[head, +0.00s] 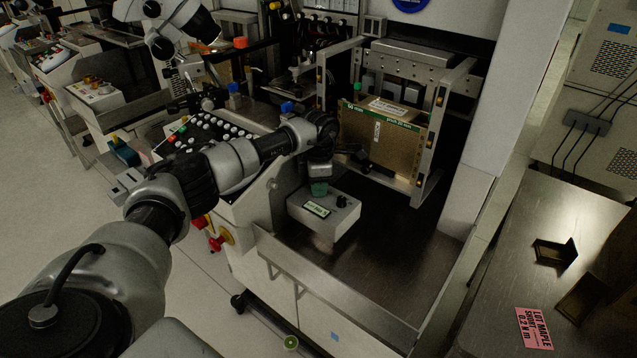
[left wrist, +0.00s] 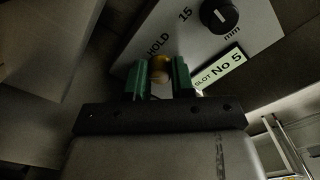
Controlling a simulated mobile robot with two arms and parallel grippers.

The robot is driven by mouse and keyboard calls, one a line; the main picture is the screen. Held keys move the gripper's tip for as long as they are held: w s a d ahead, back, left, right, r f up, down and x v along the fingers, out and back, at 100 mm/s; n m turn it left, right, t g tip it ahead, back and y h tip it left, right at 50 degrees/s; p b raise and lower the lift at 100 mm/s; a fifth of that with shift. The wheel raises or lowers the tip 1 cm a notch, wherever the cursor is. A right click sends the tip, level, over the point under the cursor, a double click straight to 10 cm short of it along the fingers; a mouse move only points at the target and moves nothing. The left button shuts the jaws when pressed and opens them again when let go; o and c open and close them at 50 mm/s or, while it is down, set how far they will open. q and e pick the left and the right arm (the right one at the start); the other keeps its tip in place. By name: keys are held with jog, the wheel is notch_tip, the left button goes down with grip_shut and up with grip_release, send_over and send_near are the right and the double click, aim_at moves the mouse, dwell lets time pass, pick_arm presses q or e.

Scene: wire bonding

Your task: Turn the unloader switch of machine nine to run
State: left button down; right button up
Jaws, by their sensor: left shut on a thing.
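A pale control box (head: 322,222) stands on the metal deck of the machine; it also shows in the left wrist view (left wrist: 190,35). The box has a black knob (left wrist: 219,15), the words HOLD, 15 and mm, and a SLOT No 5 label (left wrist: 218,69). My left gripper (head: 319,188) is over the box's left part, its green fingers pointing down. In the left wrist view the fingers are shut on a small brass-coloured switch (left wrist: 160,63) beside HOLD. The switch's pointing direction is hidden between the fingers. My right gripper is out of view.
A brown cardboard-like magazine (head: 385,150) with a green strip stands in a metal frame behind the box. A button panel (head: 215,130) lies to the left, under my left arm. A metal table (head: 490,270) with dark brackets and a pink card (head: 534,328) is at right.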

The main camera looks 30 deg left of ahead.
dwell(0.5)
pick_arm(q)
jog(key=c, duration=1)
grip_release()
jog(key=shift+o, duration=0.2)
notch_tip(320, 180, up, 11)
jog(key=shift+f, duration=0.1)
